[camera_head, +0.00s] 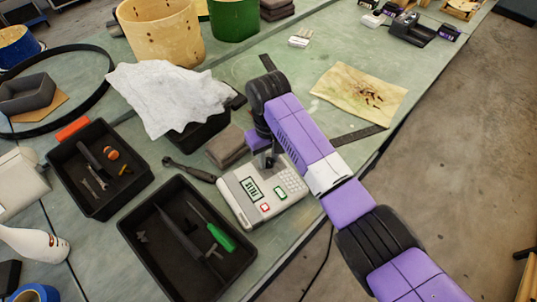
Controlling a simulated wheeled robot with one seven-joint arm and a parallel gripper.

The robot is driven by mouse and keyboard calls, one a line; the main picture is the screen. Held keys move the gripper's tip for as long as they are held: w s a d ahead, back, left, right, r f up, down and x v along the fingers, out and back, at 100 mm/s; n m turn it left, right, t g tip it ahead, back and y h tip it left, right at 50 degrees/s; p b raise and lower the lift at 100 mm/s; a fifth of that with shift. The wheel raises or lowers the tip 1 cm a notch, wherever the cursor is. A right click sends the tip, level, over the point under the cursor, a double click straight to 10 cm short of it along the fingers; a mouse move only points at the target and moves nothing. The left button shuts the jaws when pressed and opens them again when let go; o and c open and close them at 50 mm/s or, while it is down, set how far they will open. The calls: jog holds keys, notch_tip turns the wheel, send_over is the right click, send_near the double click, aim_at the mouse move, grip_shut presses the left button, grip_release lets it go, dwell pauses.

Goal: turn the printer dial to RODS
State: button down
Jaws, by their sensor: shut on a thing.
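The printer (238,203) is a white box near the bench's front edge. It has a green display (253,190) with dark letters, too small to read surely but perhaps ending in "LLS". A red button, a green button and a keypad also show on its top. My gripper (267,163) points down at the printer's back edge and is shut on the dial. The dial is mostly hidden by the fingers and wrist, so its pointer cannot be seen.
A black tray (132,245) with a green screwdriver stands front left of the printer. A dark wrench (188,169) and a grey-brown block (227,147) lie close to it. A white cloth (165,95) is behind. A stained sheet (358,97) lies at the back right.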

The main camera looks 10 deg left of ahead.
jog(key=n, duration=0.3)
jog(key=shift+n, duration=0.4)
jog(key=n, duration=0.3)
jog(key=shift+n+p, duration=0.3)
jog(key=shift+p, duration=0.1)
jog(key=n, duration=0.3)
jog(key=shift+n, duration=0.3)
jog(key=n, duration=0.3)
jog(key=shift+n, duration=0.3)
jog(key=n+b, duration=0.1)
jog(key=n, duration=0.4)
jog(key=n+b, duration=0.1)
jog(key=n, duration=0.5)
